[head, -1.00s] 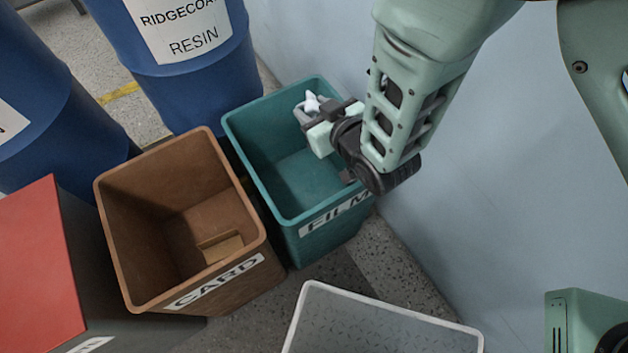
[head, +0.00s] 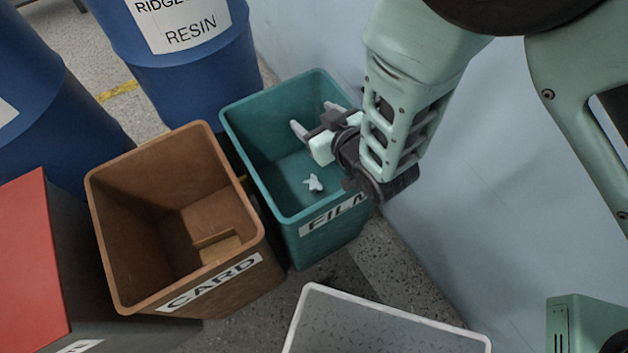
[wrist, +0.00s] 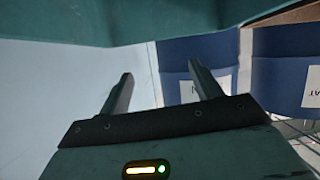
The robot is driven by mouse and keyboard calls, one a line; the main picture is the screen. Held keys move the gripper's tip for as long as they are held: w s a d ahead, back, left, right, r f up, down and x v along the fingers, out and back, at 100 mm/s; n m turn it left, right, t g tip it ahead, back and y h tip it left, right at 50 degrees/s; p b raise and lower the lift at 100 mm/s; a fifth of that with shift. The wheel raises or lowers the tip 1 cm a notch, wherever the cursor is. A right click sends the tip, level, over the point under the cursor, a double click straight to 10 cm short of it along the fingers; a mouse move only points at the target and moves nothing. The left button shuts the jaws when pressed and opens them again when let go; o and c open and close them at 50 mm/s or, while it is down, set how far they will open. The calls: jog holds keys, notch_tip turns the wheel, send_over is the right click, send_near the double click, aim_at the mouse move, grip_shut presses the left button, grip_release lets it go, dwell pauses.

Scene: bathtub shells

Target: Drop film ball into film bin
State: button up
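The film ball (head: 314,184) is a small crumpled white piece inside the teal film bin (head: 262,190). It appears to lie low in the bin, apart from my gripper. My gripper (head: 312,120) is over the bin's opening, open and empty, with its fingers spread. In the wrist view my gripper (wrist: 160,90) also shows two separated fingers with nothing between them. The teal bin's edge (wrist: 130,28) crosses the top of the wrist view. The ball is not visible there.
A brown card bin (head: 150,260) holding a cardboard piece (head: 218,246) stands left of the film bin. Blue drums (head: 190,85) stand behind. A pale wall (head: 480,190) is close on the right. A grey, white-rimmed container (head: 390,325) is in front.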

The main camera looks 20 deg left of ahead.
jog(key=p+v, duration=0.9)
jog(key=v, duration=0.8)
jog(key=shift+r, duration=0.2)
jog(key=shift+d, duration=0.1)
